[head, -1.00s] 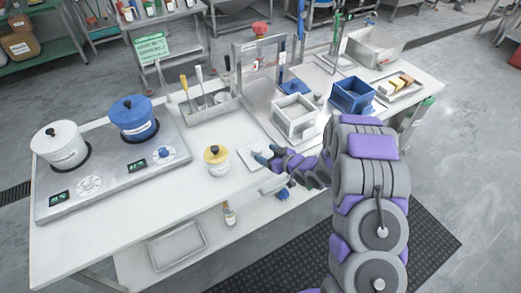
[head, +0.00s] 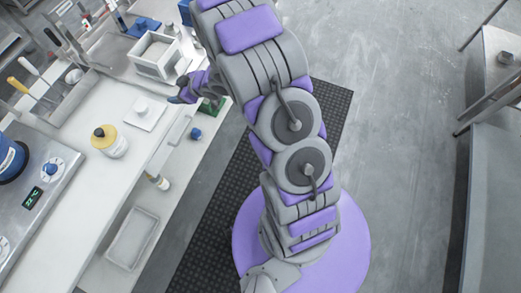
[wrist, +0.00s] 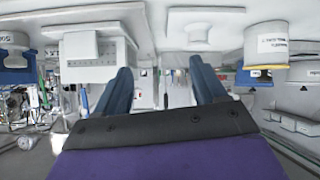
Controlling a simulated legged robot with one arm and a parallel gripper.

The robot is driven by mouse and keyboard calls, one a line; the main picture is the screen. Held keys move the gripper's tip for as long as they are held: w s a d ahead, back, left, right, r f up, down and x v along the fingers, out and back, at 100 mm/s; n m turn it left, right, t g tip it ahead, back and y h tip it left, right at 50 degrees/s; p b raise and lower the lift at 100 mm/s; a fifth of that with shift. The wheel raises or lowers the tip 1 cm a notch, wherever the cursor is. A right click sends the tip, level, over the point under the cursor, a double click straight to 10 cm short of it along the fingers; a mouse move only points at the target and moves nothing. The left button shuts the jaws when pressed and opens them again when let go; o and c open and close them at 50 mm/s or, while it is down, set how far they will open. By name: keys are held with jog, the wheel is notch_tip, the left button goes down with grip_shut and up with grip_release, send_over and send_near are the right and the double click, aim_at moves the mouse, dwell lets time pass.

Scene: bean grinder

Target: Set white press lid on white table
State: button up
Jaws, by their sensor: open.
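The white press lid (head: 144,112) is a square white plate with a small knob on top. It lies flat, knob up, on the white table (head: 112,172). The lid also shows at the top of the wrist view (wrist: 200,30), where the picture appears upside down. My gripper (head: 179,97) is just right of the lid in the head view, near the table edge, and apart from it. In the wrist view its two blue fingers (wrist: 160,78) are spread with nothing between them.
A white press box (head: 158,56) stands behind the lid. A yellow-topped white jar (head: 109,141) stands in front of it to the left. A hot plate with a blue pot (head: 10,158) is at far left. A lower shelf holds a tray (head: 132,238).

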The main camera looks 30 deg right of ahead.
jog(key=s+d+r+m+g+h, duration=0.45)
jog(key=s+d+r+h, duration=0.35)
jog(key=s+d+r, duration=0.55)
jog(key=s+a+r+m+g, duration=0.1)
jog(key=s+a+r+g, duration=0.1)
jog(key=s, duration=0.8)
jog(key=s+a+r+m+g+y, duration=0.1)
jog(key=s+a+r+g, duration=0.1)
jog(key=s, duration=0.8)
jog(key=s+a+r+m+g, duration=0.2)
jog(key=s+a+r, duration=0.1)
jog(key=s, duration=0.7)
jog(key=shift+s+a+r+y, duration=0.2)
jog(key=shift+a+r+y, duration=0.15)
jog(key=shift+a, duration=0.2)
